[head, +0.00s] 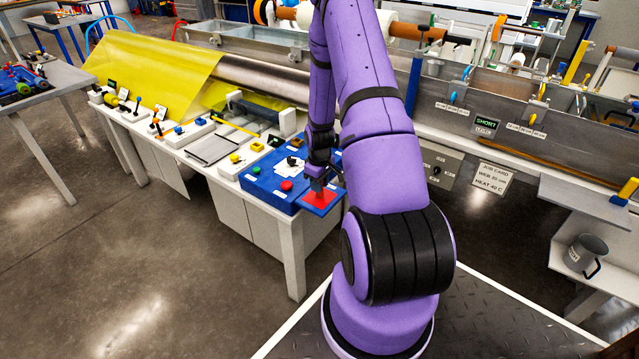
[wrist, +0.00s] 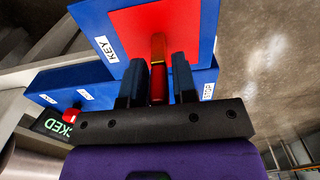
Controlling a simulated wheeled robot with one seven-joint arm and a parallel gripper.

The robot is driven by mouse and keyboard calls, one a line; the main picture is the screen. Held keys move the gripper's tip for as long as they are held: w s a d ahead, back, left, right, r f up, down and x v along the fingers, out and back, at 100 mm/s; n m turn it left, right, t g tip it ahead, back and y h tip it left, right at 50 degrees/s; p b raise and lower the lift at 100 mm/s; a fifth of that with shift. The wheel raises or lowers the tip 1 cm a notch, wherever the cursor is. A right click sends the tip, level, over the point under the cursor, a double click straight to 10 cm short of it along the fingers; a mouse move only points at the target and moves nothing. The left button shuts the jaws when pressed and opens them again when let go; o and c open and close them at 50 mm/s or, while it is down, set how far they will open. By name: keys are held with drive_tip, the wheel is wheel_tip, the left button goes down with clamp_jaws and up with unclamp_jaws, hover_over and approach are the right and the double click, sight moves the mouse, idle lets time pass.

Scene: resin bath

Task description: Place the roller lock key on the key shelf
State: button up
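The key shelf (head: 337,207) is a small blue ledge with a red patch, at the front right corner of the bench. In the wrist view the shelf (wrist: 90,18) shows its red patch and a white KEY label. My gripper (head: 317,187) is right over the red patch, pointing down. In the wrist view my gripper (wrist: 158,82) has its fingers close on both sides of the roller lock key (wrist: 158,50), which is red and orange, and appears shut on it. The key points at the red patch; whether it touches the patch is unclear. In the head view the key is hidden.
A blue panel (head: 262,184) with red and green buttons adjoins the shelf on the white bench. Yellow film (head: 150,65) runs over the bench's far left. The resin bath (head: 480,110) lies behind my arm. Open floor (head: 150,270) lies in front of the bench.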

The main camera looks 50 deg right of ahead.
drive_tip(key=shift+o, duration=0.9)
wheel_tip(320, 180, up, 12)
drive_tip(key=shift+r, duration=0.1)
drive_tip(key=s+a+r+t+h, duration=0.1)
drive_tip(key=a+r, duration=0.8)
drive_tip(key=r, duration=0.3)
drive_tip(key=s+a+r+t, duration=0.1)
drive_tip(key=a+r, duration=0.7)
drive_tip(key=r, duration=0.4)
drive_tip(key=s+a+r+t, duration=0.1)
drive_tip(key=s+a+r, duration=0.4)
drive_tip(key=s+a, duration=0.2)
drive_tip(key=s+a+r+m+t+y, duration=0.1)
drive_tip(key=s+a+r+t, duration=0.1)
drive_tip(key=s+a+r, duration=0.3)
drive_tip(key=s+a, duration=0.2)
drive_tip(key=s, duration=0.2)
drive_tip(key=shift+s+r, duration=0.15)
drive_tip(key=shift+s, duration=0.25)
